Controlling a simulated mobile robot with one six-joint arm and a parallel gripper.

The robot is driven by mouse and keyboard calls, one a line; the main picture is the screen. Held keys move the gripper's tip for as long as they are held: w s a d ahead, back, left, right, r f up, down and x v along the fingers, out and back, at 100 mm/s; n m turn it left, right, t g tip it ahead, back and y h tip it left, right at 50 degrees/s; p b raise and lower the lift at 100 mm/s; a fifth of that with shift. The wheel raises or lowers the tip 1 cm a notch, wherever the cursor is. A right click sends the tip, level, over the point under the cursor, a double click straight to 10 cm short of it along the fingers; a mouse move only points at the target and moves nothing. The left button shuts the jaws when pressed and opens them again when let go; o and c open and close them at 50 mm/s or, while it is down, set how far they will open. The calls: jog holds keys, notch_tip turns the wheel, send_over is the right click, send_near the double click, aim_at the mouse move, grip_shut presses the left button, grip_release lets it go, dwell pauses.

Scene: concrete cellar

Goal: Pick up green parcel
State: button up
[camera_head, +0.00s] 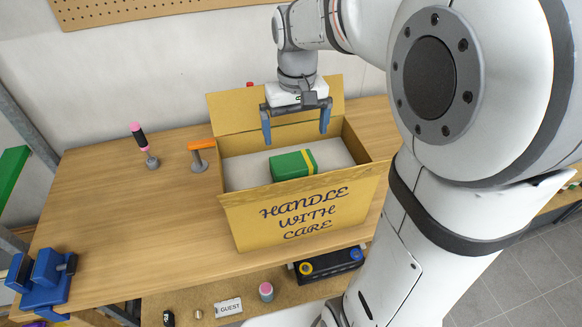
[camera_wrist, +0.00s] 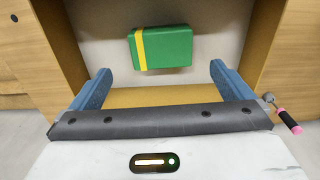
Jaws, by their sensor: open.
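The green parcel (camera_head: 292,165) with a yellow band lies on the pale floor of an open cardboard box (camera_head: 250,213) on the wooden table. The box front reads "HANDLE WITH CARE". My gripper (camera_head: 296,138) is open and empty above the box, towards its back side, its blue fingers apart. In the wrist view, the parcel (camera_wrist: 162,48) lies ahead of the fingertips, between the lines of the two fingers (camera_wrist: 160,72), and nothing touches it. The box walls (camera_wrist: 68,50) stand on both sides.
An orange-topped tool (camera_head: 201,146) and a pink-and-black tool (camera_head: 140,140) stand left of the box. A blue vise (camera_head: 42,278) sits at the table's left front. The box flaps are open. The table's left part (camera_head: 110,200) is mostly clear.

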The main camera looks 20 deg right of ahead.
jog(key=b, duration=0.3)
send_over(293, 161)
jog(key=f, duration=0.4)
jog(key=shift+s+f, duration=0.15)
jog(key=shift+s, duration=0.15)
jog(key=shift+w+f+p, duration=0.2)
jog(key=shift+f+p, duration=0.5)
jog(key=shift+f, duration=3.15)
jog(key=c, duration=0.7)
